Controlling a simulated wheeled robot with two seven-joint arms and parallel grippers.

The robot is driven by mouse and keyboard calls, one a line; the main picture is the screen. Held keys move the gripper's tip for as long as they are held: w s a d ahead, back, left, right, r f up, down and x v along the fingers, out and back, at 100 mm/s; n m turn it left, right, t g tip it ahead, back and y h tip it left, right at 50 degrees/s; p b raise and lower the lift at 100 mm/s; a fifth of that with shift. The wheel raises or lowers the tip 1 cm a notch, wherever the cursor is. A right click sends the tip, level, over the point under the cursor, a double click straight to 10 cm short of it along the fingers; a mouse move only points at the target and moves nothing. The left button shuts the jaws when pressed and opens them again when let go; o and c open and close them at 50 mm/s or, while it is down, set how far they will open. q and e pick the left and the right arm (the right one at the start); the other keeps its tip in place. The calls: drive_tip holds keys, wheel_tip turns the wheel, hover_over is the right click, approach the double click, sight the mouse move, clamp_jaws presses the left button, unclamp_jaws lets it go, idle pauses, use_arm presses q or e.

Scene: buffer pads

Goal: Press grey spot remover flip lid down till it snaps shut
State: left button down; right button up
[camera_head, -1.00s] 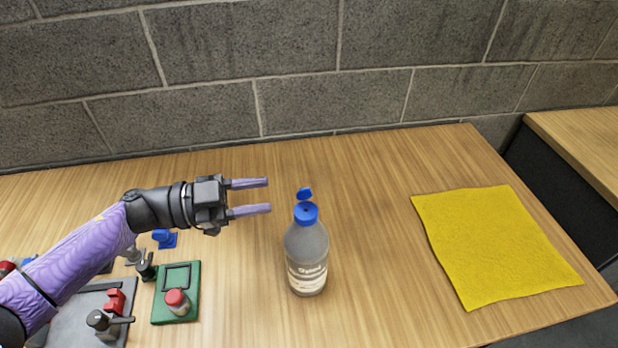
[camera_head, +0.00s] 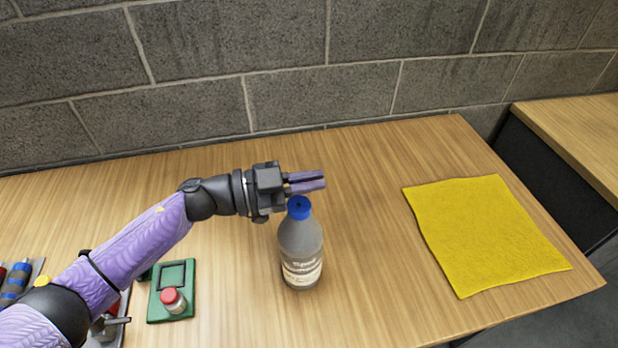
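The grey spot remover bottle (camera_head: 300,248) stands upright on the wooden table, with a pale printed label and a blue cap (camera_head: 299,208) on top. The raised flip lid does not show now; my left gripper's fingers cover the place just above the cap, so I cannot tell the lid's angle. My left gripper (camera_head: 307,182) reaches in from the left with its fingers brought together, just above and behind the cap. Whether they touch the lid is hidden. My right gripper is out of view.
A yellow cloth (camera_head: 485,232) lies flat on the right of the table. A green board (camera_head: 173,291) with a red-capped jar (camera_head: 173,300) is at the lower left, beside tools partly hidden by my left arm. A block wall (camera_head: 300,70) stands behind the table.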

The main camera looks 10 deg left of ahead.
use_arm(q)
drive_tip(key=shift+s+m, duration=0.1)
drive_tip(key=shift+m, duration=0.2)
drive_tip(key=m, duration=0.2)
drive_tip(key=shift+s+d+f+m+p, duration=0.2)
drive_tip(key=shift+s+f+m+p, duration=0.1)
drive_tip(key=shift+s+p, duration=0.1)
drive_tip(key=shift+s+d+f+m, duration=0.1)
drive_tip(key=shift+s+f+m, duration=0.2)
drive_tip(key=shift+m, duration=0.65)
drive_tip(key=shift+s+d+f+m, duration=0.1)
drive_tip(key=shift+s+f+m, duration=0.15)
drive_tip(key=shift+m, duration=0.7)
drive_tip(key=c, duration=0.8)
unclamp_jaws()
